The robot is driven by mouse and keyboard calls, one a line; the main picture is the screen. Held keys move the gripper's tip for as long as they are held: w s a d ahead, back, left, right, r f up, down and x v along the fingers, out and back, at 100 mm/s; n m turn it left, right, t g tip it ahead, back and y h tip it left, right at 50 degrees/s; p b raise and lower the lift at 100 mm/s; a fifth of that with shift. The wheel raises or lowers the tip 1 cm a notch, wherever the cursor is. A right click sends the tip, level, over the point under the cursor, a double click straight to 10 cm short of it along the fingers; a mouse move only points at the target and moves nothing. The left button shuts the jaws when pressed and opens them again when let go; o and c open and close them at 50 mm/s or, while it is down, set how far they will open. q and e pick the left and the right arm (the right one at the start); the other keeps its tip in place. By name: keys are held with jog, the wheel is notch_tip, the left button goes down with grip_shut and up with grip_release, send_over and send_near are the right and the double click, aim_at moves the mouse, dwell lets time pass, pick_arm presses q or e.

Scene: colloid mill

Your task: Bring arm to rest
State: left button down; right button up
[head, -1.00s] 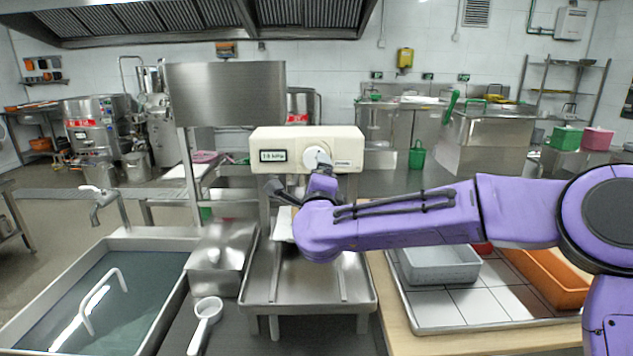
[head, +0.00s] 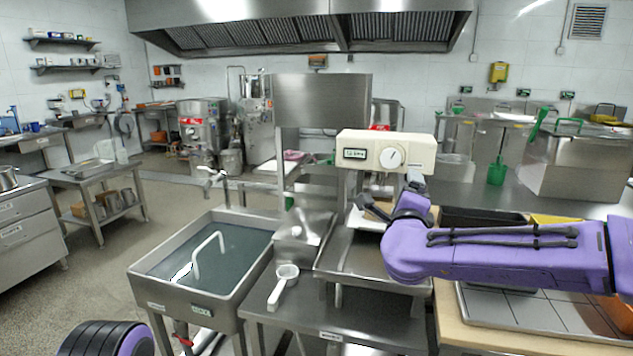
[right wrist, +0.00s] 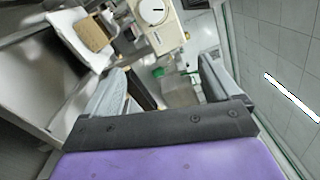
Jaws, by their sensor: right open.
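My right gripper (head: 396,196) is open, in front of and just below the cream control box (head: 420,150). The box has a small green display (head: 355,154) and a white dial (head: 391,158). The jaws are apart from the dial. In the right wrist view, the two fingers of the right gripper (right wrist: 165,85) are spread with nothing between them, and the dial (right wrist: 153,11) shows beyond them at the top. My left gripper is out of view; only a black and purple part of my left arm shows at the lower left of the head view.
A steel tray stand (head: 345,272) is under the box and my right forearm. A water-filled sink (head: 165,283) and a white scoop (head: 282,285) are to the left. A tiled tray (head: 510,310) lies on the wooden counter at right. Open floor (head: 100,270) is at far left.

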jog(key=s+d+f+n+g+y, duration=0.15)
jog(key=s+f+n, duration=0.3)
jog(key=f, duration=0.75)
jog(key=s+f+n+g+y, duration=0.1)
jog(key=s+f+n+g, duration=0.4)
jog(key=f, duration=0.7)
jog(key=s+d+f+n+y, duration=0.1)
jog(key=s+f+n, duration=0.2)
jog(key=s+f, duration=0.55)
jog(key=s+d+f+n+g, duration=0.1)
jog(key=s+d+f+g, duration=0.1)
jog(key=s+f, duration=0.4)
jog(key=s+d+f+n+g+h, duration=0.1)
jog(key=s+d+f+n+g, duration=0.1)
jog(key=s+f, duration=0.5)
jog(key=s+d+f+n+g+h+p, duration=0.1)
jog(key=s+d+f+g, duration=0.3)
jog(key=s, duration=1.1)
notch_tip(320, 180, down, 3)
jog(key=shift+d+r+n, duration=0.2)
jog(key=shift+d+n, duration=0.2)
jog(key=shift+n, duration=0.15)
jog(key=shift+w, duration=0.15)
